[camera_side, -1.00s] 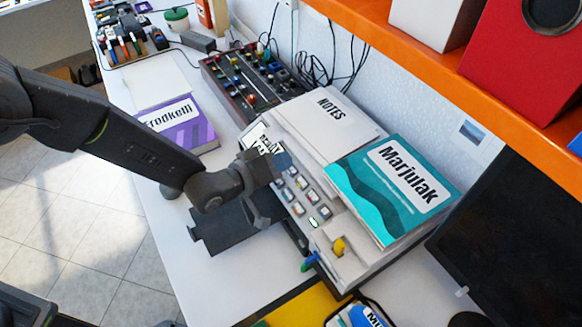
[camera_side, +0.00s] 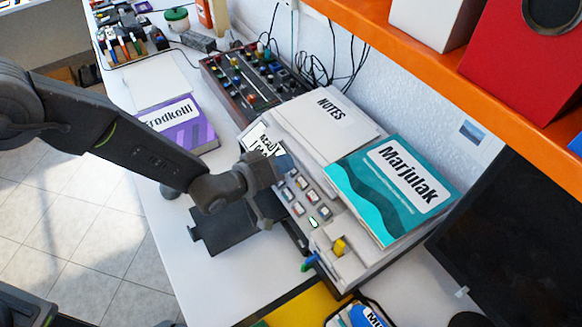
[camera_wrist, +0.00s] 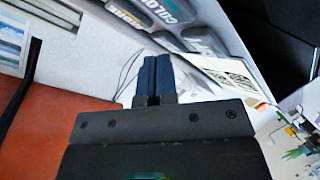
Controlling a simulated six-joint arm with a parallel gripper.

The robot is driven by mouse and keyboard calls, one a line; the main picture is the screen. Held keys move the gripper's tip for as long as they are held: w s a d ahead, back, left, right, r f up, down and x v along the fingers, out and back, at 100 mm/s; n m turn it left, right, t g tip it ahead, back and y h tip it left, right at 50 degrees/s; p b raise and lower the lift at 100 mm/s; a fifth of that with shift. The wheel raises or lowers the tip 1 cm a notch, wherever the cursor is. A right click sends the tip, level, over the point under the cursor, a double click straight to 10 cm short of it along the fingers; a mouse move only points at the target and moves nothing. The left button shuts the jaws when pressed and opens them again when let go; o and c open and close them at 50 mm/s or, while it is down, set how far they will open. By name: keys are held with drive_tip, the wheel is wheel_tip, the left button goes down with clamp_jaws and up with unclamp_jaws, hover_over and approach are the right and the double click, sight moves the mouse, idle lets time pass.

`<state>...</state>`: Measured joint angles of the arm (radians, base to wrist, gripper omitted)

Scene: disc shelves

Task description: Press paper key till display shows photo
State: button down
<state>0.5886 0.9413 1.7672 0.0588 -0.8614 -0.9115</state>
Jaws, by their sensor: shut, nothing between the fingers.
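The pale copier-like machine (camera_side: 348,262) stands on the white table. Its sloping panel carries several small keys (camera_side: 298,208), one lit green (camera_side: 313,223). I cannot read the key labels, so I cannot tell which is the paper key. The small white display (camera_side: 261,139) at the panel's far end shows dark lettering, partly hidden by my gripper and too small to read surely. My gripper (camera_side: 286,162) is shut and empty, over the far end of the key panel beside the display. Its dark blue fingers (camera_wrist: 155,76) are together in the wrist view. Contact with a key cannot be told.
A NOTES pad (camera_side: 328,118) and a teal Marjulak book (camera_side: 390,190) lie on the machine. A knob-covered box (camera_side: 250,78) and cables stand behind. An orange shelf (camera_side: 430,62) overhangs at upper right. A purple book (camera_side: 180,125) lies at left.

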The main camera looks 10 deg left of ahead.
drive_tip(key=shift+w+d+f, duration=0.1)
drive_tip(key=shift+f, duration=0.15)
drive_tip(key=shift+r, duration=0.1)
idle(0.5)
drive_tip(key=shift+s+a+r, duration=0.3)
drive_tip(key=shift+a+r, duration=0.05)
drive_tip(key=shift+r, duration=0.3)
drive_tip(key=shift+r, duration=0.1)
drive_tip(key=shift+s+a+r, duration=0.25)
drive_tip(key=shift+s+r, duration=0.05)
drive_tip(key=shift+r, duration=0.4)
drive_tip(key=shift+s+a+r, duration=0.25)
drive_tip(key=shift+a+r, duration=0.05)
drive_tip(key=shift+r, duration=0.35)
drive_tip(key=shift+s+a+r, duration=0.25)
drive_tip(key=shift+s+r, duration=0.05)
drive_tip(key=shift+r, duration=0.4)
